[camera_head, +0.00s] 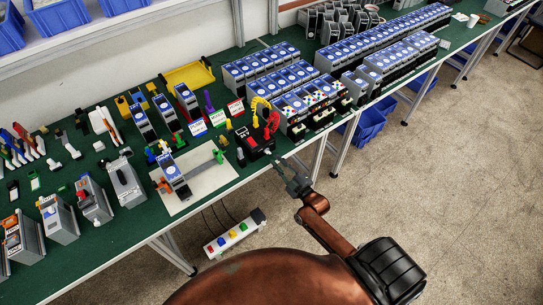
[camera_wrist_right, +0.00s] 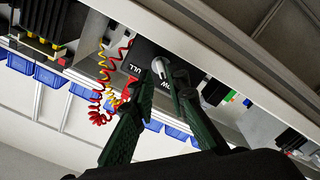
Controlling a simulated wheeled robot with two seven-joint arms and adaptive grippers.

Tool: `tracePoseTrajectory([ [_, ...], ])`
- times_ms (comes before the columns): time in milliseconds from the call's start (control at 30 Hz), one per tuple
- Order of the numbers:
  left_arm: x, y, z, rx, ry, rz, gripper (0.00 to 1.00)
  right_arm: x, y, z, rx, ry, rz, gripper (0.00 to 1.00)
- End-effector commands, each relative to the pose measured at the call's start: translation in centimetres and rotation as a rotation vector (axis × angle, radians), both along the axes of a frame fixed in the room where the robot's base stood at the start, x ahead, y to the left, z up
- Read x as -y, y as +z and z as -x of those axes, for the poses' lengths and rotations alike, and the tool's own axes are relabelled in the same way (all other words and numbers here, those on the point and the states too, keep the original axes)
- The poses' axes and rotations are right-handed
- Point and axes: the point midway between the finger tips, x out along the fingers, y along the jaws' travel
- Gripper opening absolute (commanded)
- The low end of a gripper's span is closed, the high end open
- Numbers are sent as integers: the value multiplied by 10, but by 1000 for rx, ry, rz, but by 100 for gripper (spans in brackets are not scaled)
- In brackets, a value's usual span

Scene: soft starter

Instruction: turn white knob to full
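The white knob (camera_wrist_right: 158,67) shows in the right wrist view on a dark panel (camera_wrist_right: 143,55) with partly readable lettering, "ULL" on one side and "OW" on the other. In the head view a small black box (camera_head: 257,145) with red and yellow coiled leads stands at the table's front edge; its knob is too small to make out. My right gripper (camera_head: 290,178) is just off the table edge, right of and nearer than the box. In the wrist view my right gripper (camera_wrist_right: 157,98) has its fingers apart, with the knob beyond the tips. My left gripper is not in view.
The green table (camera_head: 95,255) carries rows of grey-blue devices (camera_head: 275,75) behind and right of the box. A pale board (camera_head: 205,185) with a device lies to its left. Coiled red leads (camera_wrist_right: 97,110) hang beside the panel.

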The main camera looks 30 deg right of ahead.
Motion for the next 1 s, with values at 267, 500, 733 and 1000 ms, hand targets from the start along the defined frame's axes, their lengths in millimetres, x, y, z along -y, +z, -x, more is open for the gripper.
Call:
tracePoseTrajectory([
  [267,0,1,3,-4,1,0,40,-3,0,-37,0,0,-2,14],
  [500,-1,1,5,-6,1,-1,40,-3,-1,-43,-2,-1,-1,14],
  [733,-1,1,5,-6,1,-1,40,-3,-1,-43,-2,-1,-1,8],
  [1000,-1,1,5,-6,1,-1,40,-4,-1,-43,-1,0,-1,0],
])
